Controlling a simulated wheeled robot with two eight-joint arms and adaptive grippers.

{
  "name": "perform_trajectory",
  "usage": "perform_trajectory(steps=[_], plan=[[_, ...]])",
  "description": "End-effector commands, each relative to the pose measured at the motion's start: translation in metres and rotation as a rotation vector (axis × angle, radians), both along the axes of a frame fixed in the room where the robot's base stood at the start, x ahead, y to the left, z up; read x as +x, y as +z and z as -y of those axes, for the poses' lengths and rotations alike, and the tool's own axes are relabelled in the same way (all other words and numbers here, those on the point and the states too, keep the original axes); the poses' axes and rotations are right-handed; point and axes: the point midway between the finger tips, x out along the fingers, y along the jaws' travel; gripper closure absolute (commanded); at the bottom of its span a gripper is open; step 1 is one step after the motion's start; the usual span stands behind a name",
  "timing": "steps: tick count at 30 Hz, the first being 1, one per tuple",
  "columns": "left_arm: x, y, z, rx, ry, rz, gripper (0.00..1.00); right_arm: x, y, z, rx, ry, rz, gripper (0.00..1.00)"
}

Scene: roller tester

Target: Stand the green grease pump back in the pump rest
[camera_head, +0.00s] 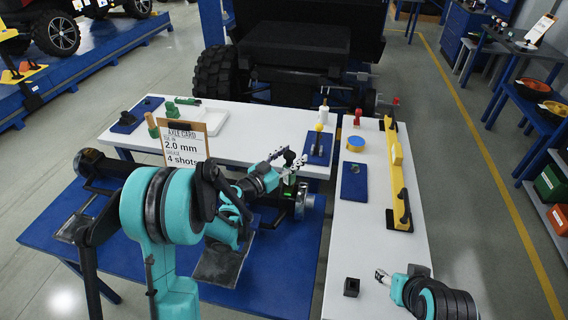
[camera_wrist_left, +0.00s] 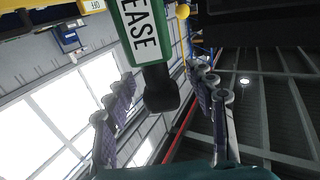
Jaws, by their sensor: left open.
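The green grease pump (camera_wrist_left: 142,30) shows in the left wrist view with a white label reading "EASE" and a black end. In the head view it is mostly hidden by my left gripper (camera_head: 289,160), beside the axle hub (camera_head: 303,200). The left gripper's fingers are spread apart on either side of the pump's black end, with gaps visible on both sides. My right gripper (camera_head: 382,277) is low at the right, over the white table; its finger gap is too small to judge. A small black block with a dark opening (camera_head: 351,287) stands near it; I cannot tell whether this is the pump rest.
An axle card (camera_head: 182,139) reads 2.0 mm, 4 shots. A yellow level (camera_head: 398,180) lies along the right table. A blue pad (camera_head: 355,182), a blue-topped yellow tin (camera_head: 355,143) and a red item (camera_head: 357,117) are there too. The right table's middle front is clear.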

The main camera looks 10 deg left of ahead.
Motion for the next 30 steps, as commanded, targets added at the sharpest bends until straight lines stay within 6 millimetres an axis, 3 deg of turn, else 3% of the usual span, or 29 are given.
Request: perform_trajectory(steps=[6,16,22,23,29,30], plan=[[0.020,-0.001,0.012,0.000,-0.001,0.000,0.45,0.000,-0.006,0.000,0.000,0.000,0.000,0.47],[0.024,0.000,0.013,0.000,0.000,0.000,0.45,0.000,-0.006,0.000,0.000,0.000,0.000,0.47],[0.024,0.000,0.013,0.000,0.000,0.000,0.98,0.000,-0.006,0.000,0.000,0.000,0.000,0.47],[0.024,0.000,0.013,0.000,0.000,0.000,1.00,0.000,-0.006,0.000,0.000,0.000,0.000,0.47],[0.024,0.000,0.013,0.000,0.000,0.000,1.00,0.000,-0.006,0.000,0.000,0.000,0.000,0.47],[0.024,0.000,0.013,-0.001,0.000,0.000,0.79,0.000,-0.006,0.000,0.000,0.000,0.000,0.47]])
